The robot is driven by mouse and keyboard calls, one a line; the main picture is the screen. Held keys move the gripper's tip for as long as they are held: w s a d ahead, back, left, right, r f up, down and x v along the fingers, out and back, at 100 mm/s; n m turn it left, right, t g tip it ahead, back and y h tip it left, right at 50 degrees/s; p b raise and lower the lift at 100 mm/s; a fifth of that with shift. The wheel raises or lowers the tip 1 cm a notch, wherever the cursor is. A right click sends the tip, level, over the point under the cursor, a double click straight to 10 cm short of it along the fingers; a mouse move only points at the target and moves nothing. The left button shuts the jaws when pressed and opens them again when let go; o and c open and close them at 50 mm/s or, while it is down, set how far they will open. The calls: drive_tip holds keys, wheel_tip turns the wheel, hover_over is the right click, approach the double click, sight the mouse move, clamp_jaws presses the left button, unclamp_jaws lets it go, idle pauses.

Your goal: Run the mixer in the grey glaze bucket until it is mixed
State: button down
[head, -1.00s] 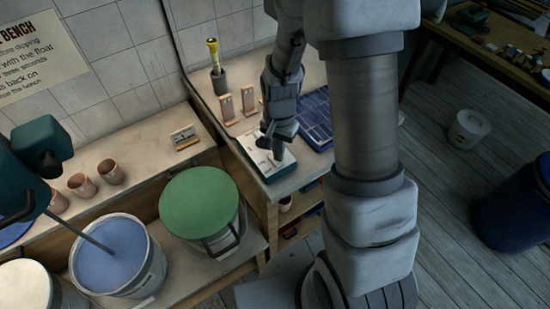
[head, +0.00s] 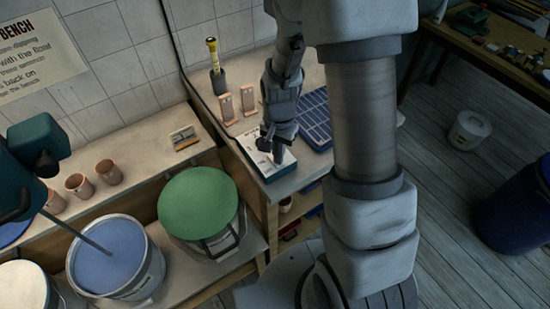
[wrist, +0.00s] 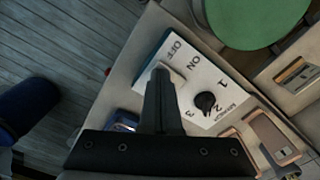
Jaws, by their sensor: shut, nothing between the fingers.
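The white-topped control box (head: 254,152) stands on the bench, below my gripper (head: 277,160). In the wrist view, the box (wrist: 229,92) shows OFF and ON lettering, a pale switch (wrist: 177,71) and a black dial (wrist: 205,101) marked 1, 2, 3. My gripper (wrist: 160,74) is shut and empty, its tips at the switch by OFF and ON; I cannot tell whether they touch it. The teal mixer (head: 38,140) is at the left, its shaft (head: 88,236) slanting into a grey bucket (head: 152,267) of blue-grey glaze (head: 112,258).
A green-lidded bucket (head: 199,205) stands between the glaze bucket and the bench. A blue tray (head: 309,116), tan upright pieces (head: 248,99) and a holder with a yellow-handled tool (head: 213,58) are near the box. Clay cups (head: 108,172) line the shelf.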

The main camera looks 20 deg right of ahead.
drive_tip(key=shift+r+p, duration=2.6)
drive_tip(key=shift+r, duration=0.85)
drive_tip(key=s+r+n+t, duration=0.1)
drive_tip(key=s+r+n, duration=0.1)
drive_tip(key=r, duration=0.6)
drive_tip(key=s+r+n+t, duration=0.2)
drive_tip(key=r, duration=0.6)
drive_tip(key=s+r+n+t, duration=0.2)
drive_tip(key=s+r+n, duration=0.2)
drive_tip(key=s+r, duration=0.5)
drive_tip(key=shift+s+r+t, duration=0.2)
drive_tip(key=shift+s+t, duration=0.1)
drive_tip(key=shift+s, duration=0.15)
drive_tip(key=shift+a+n, duration=0.25)
drive_tip(key=shift+n, duration=0.05)
